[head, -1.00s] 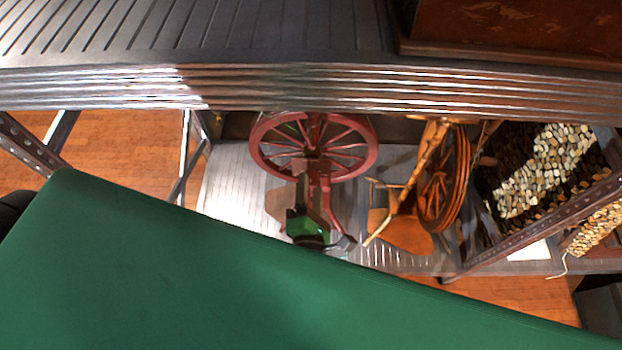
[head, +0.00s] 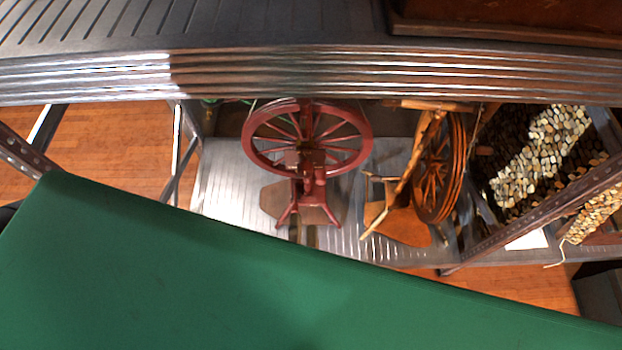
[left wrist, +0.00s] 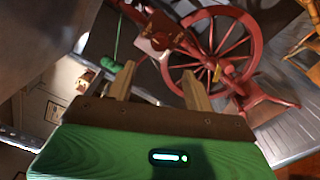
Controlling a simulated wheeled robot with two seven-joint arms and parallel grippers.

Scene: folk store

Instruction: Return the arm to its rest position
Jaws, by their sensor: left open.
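My left gripper shows in the left wrist view (left wrist: 157,88), with its two fingers apart and nothing between them. Its green body spans the bottom of that view. Beyond the fingers is a red spinning wheel (left wrist: 213,45), apart from them as far as I can see. In the head view the red spinning wheel (head: 340,166) stands upright on a grey slatted shelf (head: 228,185). I cannot make out the left gripper clearly in the head view. My right gripper does not show.
A brown wooden spinning wheel (head: 436,180) stands to the right of the red one. A grey ribbed shelf edge (head: 330,75) crosses above both. Metal rack posts (head: 540,215) and a patterned pebble-like panel (head: 545,150) are at the right. Wooden floor (head: 115,150) shows at the left.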

